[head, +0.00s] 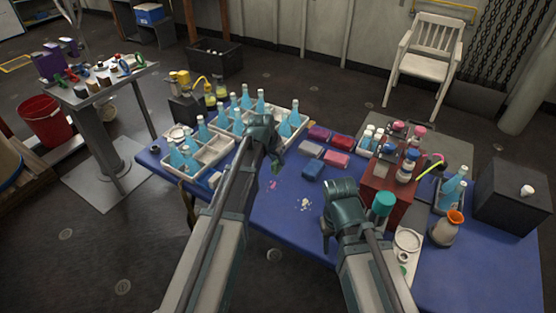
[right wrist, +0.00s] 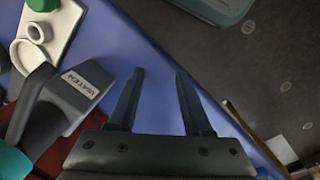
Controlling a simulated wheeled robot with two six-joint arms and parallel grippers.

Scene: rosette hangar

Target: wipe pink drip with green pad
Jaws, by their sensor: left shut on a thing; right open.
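The pink drip (head: 272,184) is a small pink mark on the blue table, left of the middle in the head view. My left gripper (head: 275,148) is beyond it, near the bottle tray, and is shut on a green thing (head: 278,153) that looks like the green pad. Most of the pad is hidden by the gripper. It appears apart from the drip; its height above the table is hard to tell. My right gripper (head: 342,203) is over the table to the right. It also shows in the right wrist view (right wrist: 158,75), where its fingers are apart with nothing between them.
White trays (head: 205,160) of blue bottles stand at the left. Pale crumbs (head: 305,204) lie right of the drip. A red box (head: 388,190) with jars stands beside my right gripper. The blue table (head: 285,208) is clear around the drip.

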